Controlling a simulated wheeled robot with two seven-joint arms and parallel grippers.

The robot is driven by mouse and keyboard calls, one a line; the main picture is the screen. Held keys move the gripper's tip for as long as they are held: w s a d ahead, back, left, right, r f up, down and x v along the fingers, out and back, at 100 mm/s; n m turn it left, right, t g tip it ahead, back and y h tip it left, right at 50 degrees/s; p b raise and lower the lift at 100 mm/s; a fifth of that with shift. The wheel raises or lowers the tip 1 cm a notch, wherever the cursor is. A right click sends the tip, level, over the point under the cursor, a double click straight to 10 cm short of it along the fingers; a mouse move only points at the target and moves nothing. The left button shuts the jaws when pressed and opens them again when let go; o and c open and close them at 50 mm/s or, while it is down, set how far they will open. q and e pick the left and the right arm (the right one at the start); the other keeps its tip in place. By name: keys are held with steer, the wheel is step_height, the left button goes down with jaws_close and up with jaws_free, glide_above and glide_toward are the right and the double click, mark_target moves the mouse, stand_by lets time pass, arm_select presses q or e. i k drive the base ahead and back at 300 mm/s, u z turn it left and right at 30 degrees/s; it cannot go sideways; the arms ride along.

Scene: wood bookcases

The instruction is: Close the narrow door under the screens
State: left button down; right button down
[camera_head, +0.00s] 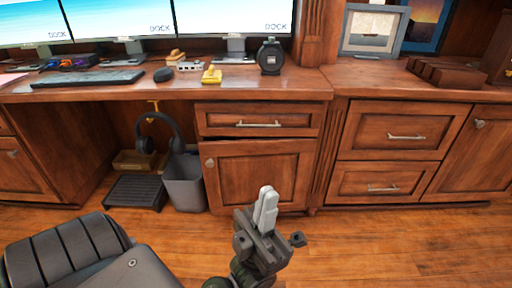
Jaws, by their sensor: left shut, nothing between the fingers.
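The narrow door (258,172) is a wooden panel door below a drawer, under the right end of the screens (232,18). Its round knob (210,162) is near its upper left corner. The door looks nearly flush with the cabinet; I cannot tell how wide any gap is. My left gripper (266,200) is shut and empty, its pale fingers pointing up in front of the lower right part of the door, hiding a little of it. I cannot tell whether it touches the door. My right gripper is not in view.
A grey bin (184,184), headphones (160,130) and a black footrest (135,191) are in the open space left of the door. The drawer (260,122) above is shut. More drawers (395,135) stand to the right.

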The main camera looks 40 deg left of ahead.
mark_target(235, 172)
steer(key=i, duration=0.3)
steer(key=z, duration=1.2)
steer(key=i, duration=0.7)
steer(key=u, duration=4.6)
steer(key=k, duration=0.35)
steer(key=z, duration=2.15)
